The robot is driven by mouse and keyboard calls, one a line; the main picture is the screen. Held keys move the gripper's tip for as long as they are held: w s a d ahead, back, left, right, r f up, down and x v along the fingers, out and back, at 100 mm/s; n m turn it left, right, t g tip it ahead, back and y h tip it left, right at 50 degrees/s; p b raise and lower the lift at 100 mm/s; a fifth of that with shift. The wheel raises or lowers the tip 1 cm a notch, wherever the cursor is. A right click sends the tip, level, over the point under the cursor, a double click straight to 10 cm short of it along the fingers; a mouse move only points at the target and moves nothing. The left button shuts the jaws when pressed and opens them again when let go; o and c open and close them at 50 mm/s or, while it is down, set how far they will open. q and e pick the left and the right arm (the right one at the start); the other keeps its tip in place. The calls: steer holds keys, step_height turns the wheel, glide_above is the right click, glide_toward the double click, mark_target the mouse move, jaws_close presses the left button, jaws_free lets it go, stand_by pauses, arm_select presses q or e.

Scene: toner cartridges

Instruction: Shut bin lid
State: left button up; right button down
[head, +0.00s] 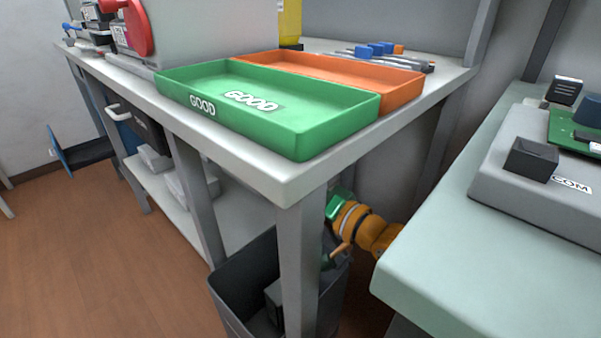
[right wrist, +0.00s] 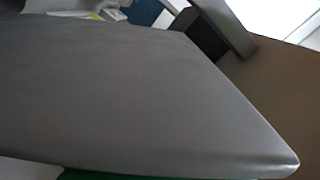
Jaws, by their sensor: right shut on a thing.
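A dark grey bin (head: 228,292) stands on the floor under the workbench corner, partly behind the bench leg. Its top is open on the side I see, and a dark block (head: 274,300) lies inside. My orange right arm comes in from the right behind the bench leg. Its right gripper (head: 329,258) is low at the bin's back right rim, mostly hidden, shut on what seems to be the bin lid. The lid's outline is not clear in the head view. A broad grey panel (right wrist: 130,90), probably the lid, fills most of the right wrist view. My left gripper is not in view.
The workbench (head: 245,172) carries a green tray (head: 330,140) and an orange tray (head: 400,95) near its corner. The bench leg (head: 298,260) stands in front of the bin. A second table (head: 440,240) is close on the right. The floor at left is clear.

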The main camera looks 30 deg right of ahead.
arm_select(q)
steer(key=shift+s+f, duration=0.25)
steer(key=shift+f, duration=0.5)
arm_select(e)
steer(key=shift+s+a+f+n, duration=0.15)
steer(key=shift+a+f+n, duration=0.15)
steer(key=shift+a, duration=0.2)
steer(key=c, duration=0.9)
jaws_free()
steer(key=shift+s+d, duration=0.1)
steer(key=shift+s, duration=0.1)
steer(key=p+v, duration=0.1)
steer(key=v, duration=0.3)
steer(key=shift+s, duration=0.4)
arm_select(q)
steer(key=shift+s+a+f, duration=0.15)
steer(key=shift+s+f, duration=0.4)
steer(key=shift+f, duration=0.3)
arm_select(e)
steer(key=shift+v, duration=0.95)
